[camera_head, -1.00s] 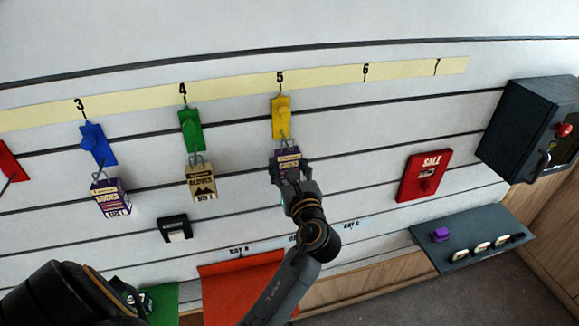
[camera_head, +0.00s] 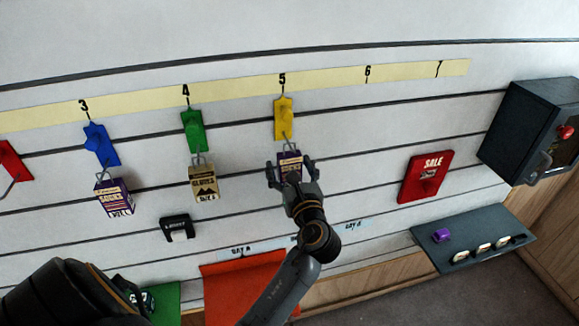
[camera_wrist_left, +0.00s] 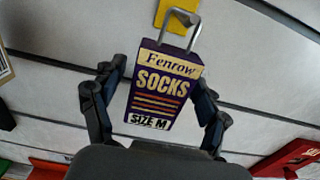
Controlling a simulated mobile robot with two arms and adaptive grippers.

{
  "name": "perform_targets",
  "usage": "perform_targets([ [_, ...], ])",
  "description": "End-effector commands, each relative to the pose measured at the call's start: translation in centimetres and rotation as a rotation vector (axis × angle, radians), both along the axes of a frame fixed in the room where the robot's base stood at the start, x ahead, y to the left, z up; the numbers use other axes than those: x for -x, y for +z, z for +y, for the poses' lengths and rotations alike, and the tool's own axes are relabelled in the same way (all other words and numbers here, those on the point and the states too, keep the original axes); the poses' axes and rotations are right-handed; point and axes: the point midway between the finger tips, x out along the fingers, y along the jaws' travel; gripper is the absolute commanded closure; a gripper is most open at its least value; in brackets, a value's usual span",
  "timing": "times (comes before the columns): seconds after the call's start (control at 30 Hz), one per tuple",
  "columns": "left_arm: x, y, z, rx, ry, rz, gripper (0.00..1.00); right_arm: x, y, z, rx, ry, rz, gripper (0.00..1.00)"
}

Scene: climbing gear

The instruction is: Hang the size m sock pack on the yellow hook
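The size m sock pack (camera_head: 290,161) is a purple box with cream lettering. It hangs from the metal prong of the yellow hook (camera_head: 284,118) under number 5. In the left wrist view the pack (camera_wrist_left: 159,88) reads "SOCKS" and "SIZE M", and its wire loop meets the yellow plate (camera_wrist_left: 176,13) at the top. My left gripper (camera_head: 291,172) is open, with one finger on each side of the pack. In the left wrist view the fingers (camera_wrist_left: 155,100) stand apart from the pack's sides. My right gripper is not in view.
Another purple sock pack (camera_head: 115,197) hangs on the blue hook (camera_head: 101,145), and a glove pack (camera_head: 203,183) on the green hook (camera_head: 193,131). A red sale plate (camera_head: 425,177), a grey shelf (camera_head: 470,243) and a dark cabinet (camera_head: 520,125) are at right.

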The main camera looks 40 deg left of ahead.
Motion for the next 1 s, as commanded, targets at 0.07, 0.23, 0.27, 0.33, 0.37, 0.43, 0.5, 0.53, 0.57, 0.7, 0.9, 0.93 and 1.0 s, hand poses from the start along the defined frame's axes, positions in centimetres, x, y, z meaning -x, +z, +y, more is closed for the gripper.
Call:
perform_targets([
  [0.07, 0.0, 0.0, 0.0, 0.0, 0.0, 0.0, 0.22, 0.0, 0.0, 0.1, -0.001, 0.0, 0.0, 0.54],
  [0.23, 0.0, 0.0, 0.0, 0.001, 0.0, 0.001, 0.22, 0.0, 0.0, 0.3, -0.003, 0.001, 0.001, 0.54],
  [0.27, 0.0, 0.0, 0.0, 0.001, 0.0, 0.001, 0.22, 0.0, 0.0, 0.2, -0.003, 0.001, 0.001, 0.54],
  [0.33, 0.2, -0.1, -0.2, 0.001, -0.001, 0.001, 0.22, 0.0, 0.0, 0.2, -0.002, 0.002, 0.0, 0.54],
  [0.37, 0.3, -0.1, -0.4, 0.002, -0.001, 0.001, 0.22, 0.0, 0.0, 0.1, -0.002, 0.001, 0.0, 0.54],
  [0.43, 0.9, -0.1, -1.0, 0.001, 0.0, 0.002, 0.22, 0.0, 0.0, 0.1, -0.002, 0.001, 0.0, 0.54],
  [0.5, 1.6, -0.1, -2.0, 0.002, -0.002, 0.002, 0.22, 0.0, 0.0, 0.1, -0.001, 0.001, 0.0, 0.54],
  [0.53, 2.1, -0.1, -2.4, 0.004, -0.001, 0.002, 0.22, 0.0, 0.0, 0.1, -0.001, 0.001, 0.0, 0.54],
  [0.57, 2.5, -0.2, -2.9, 0.004, -0.002, 0.002, 0.22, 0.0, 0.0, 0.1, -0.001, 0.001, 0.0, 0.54],
  [0.7, 4.5, -0.2, -5.3, 0.004, -0.002, 0.003, 0.22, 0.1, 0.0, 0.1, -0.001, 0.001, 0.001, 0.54],
  [0.9, 6.8, -0.1, -7.9, 0.002, -0.002, 0.003, 0.22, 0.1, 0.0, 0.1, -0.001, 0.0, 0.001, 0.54],
  [0.93, 7.0, -0.1, -8.2, 0.002, -0.001, 0.001, 0.22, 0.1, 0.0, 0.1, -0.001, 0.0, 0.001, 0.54],
  [1.0, 7.4, -0.1, -8.7, 0.003, 0.0, 0.001, 0.22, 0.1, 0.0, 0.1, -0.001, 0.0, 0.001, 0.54],
])
